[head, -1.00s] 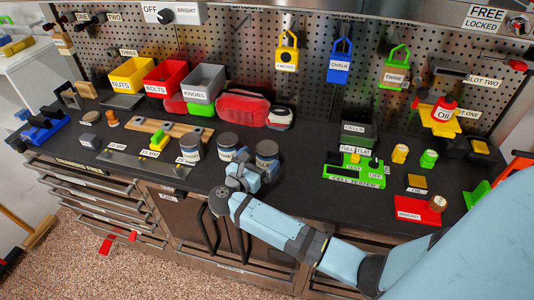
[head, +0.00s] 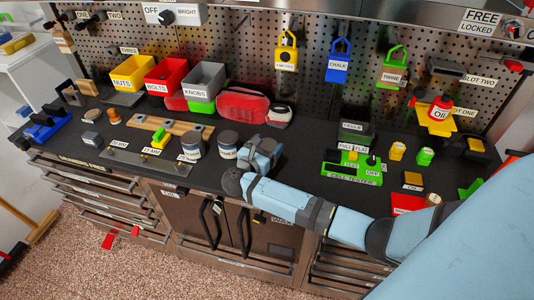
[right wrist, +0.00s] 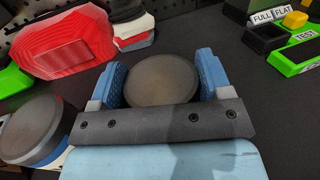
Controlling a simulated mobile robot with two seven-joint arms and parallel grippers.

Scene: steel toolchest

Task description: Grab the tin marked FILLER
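Three dark-lidded tins stand in a row on the black worktop. The left tin (head: 191,146) and the middle tin (head: 228,144) are clear of my gripper; their labels are too small to read. My right gripper (head: 265,152) is at the right-hand tin, which it mostly hides in the head view. In the right wrist view that tin's round lid (right wrist: 161,79) lies between the two blue fingers, with almost no gap on either side. I cannot tell whether they press on it. Its label is hidden, so I cannot tell which tin is FILLER. My left gripper is out of view.
The middle tin also shows close beside my gripper in the right wrist view (right wrist: 33,130). A red pouch (head: 242,106) lies behind the tins. A green cell tester (head: 350,168) stands to the right, with clear worktop between.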

